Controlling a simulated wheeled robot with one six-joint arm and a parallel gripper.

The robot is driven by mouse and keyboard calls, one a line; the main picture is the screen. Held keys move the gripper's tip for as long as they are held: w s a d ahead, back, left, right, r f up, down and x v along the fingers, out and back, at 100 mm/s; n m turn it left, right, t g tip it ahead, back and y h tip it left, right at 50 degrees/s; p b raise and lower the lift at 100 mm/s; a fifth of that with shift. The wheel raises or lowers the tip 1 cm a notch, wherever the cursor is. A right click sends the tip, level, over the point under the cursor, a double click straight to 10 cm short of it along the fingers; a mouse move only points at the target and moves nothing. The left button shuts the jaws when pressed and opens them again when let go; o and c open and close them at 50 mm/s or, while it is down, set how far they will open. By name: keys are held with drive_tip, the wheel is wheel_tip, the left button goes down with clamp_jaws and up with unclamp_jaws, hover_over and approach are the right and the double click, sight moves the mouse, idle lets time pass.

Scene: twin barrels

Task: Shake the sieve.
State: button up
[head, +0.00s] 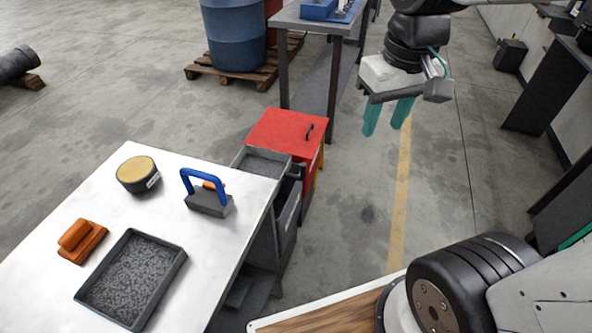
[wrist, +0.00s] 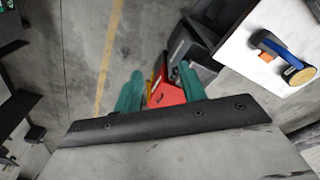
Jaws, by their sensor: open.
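A round, dark-sided piece with a tan top (head: 138,174) and a pale label stands on the white table; it may be the sieve, but I cannot tell for sure. It also shows at the right of the wrist view (wrist: 301,75). A dark tray (head: 132,278) with grey speckled contents lies nearer on the same table. My gripper (head: 386,121) hangs in the air over the floor, well right of the table. Its teal fingers are apart and empty, and they also show in the wrist view (wrist: 161,73).
On the white table (head: 50,205) are a grey block with a blue handle (head: 207,197) and an orange hand tool (head: 82,241). A blue barrel (head: 236,38) stands on a pallet behind.

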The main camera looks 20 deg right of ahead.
drive_tip(key=w+f+n, duration=0.1)
drive_tip(key=w+f, duration=0.4)
drive_tip(key=w, duration=0.7)
drive_tip(key=n+g, duration=0.1)
drive_tip(key=n, duration=0.1)
hover_over(303, 168)
wheel_tip(303, 168, down, 23)
drive_tip(key=f, duration=0.8)
drive_tip(key=w+f, duration=0.1)
drive_tip(key=f, duration=0.3)
drive_tip(key=shift+w+d+f, duration=0.1)
drive_tip(key=shift+d+f, duration=0.15)
drive_tip(key=shift+f, duration=0.65)
